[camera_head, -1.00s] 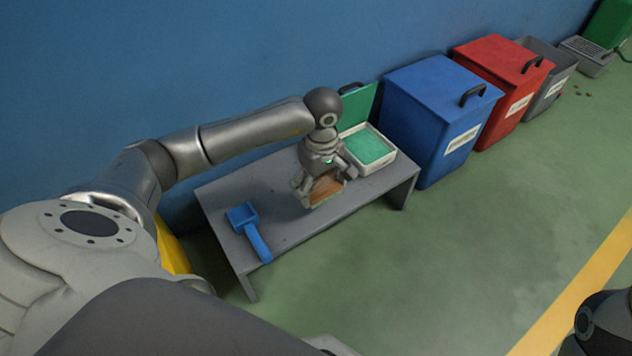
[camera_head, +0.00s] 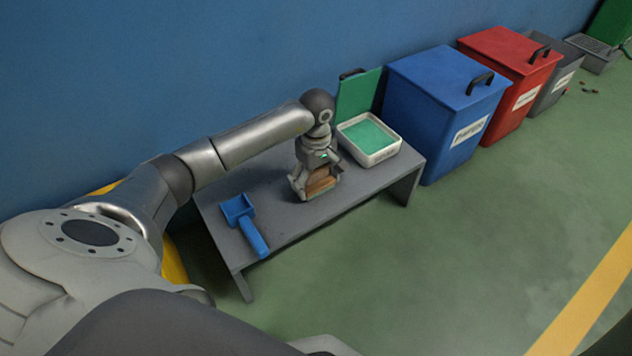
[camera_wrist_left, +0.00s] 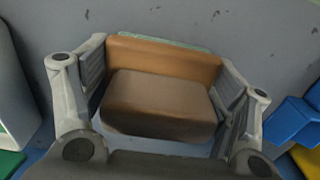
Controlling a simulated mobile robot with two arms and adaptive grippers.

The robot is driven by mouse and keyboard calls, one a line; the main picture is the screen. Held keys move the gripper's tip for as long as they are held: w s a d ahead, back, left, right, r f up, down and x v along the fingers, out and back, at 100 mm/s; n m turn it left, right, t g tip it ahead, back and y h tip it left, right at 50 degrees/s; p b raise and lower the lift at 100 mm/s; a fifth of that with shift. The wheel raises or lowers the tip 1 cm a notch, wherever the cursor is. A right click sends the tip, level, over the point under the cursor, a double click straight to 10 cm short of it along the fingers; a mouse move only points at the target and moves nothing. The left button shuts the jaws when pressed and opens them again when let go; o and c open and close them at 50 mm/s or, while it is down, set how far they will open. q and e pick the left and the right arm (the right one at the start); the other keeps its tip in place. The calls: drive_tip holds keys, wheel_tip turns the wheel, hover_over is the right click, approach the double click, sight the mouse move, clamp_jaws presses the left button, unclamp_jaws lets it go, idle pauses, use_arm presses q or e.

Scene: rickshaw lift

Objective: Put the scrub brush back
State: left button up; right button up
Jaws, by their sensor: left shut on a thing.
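The scrub brush (camera_head: 322,181) is a brown wooden block with a raised brown grip; a thin pale green edge shows past it in the left wrist view (camera_wrist_left: 160,102). My left gripper (camera_head: 317,188) is shut on it, with one finger at each end of the block (camera_wrist_left: 160,110). The brush is over the middle of the grey table, at or just above its top; I cannot tell if it touches. A white tray (camera_head: 374,158) with a green inside stands on the table, right of and behind the brush. My right gripper is not in view.
A blue scoop (camera_head: 245,221) lies on the left part of the grey table (camera_head: 275,190). A green panel (camera_head: 361,92) stands behind the tray. Blue (camera_head: 430,120), red (camera_head: 510,80) and grey bins (camera_head: 555,95) line the wall to the right. The green floor in front is clear.

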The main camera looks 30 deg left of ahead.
use_arm(q)
drive_tip(key=o, duration=1)
drive_tip(key=shift+o, duration=0.2)
